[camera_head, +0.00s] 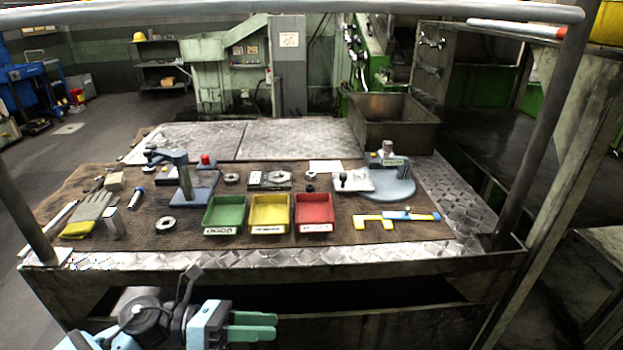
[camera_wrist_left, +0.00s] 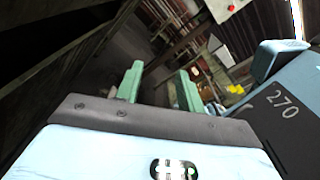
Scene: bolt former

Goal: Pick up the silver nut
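A silver ring-shaped nut (camera_head: 166,223) lies flat on the brown worktop, left of the green tray. A similar greyish ring (camera_head: 231,178) lies farther back, and a small dark nut-like piece (camera_head: 310,176) lies behind the red tray. I cannot tell for sure which is the silver nut. My left gripper (camera_head: 274,326) is low in front of the bench, below the worktop edge and apart from all these pieces. Its green fingers stand apart with nothing between them, as the left wrist view (camera_wrist_left: 160,75) also shows. My right gripper is not in view.
Green (camera_head: 225,214), yellow (camera_head: 270,213) and red (camera_head: 314,212) trays stand mid-bench. A blue press-like stand (camera_head: 185,182), gloves (camera_head: 90,213), a blue-based fixture (camera_head: 385,184) and a yellow-blue caliper (camera_head: 397,217) surround them. Bench posts (camera_head: 540,130) rise at both sides.

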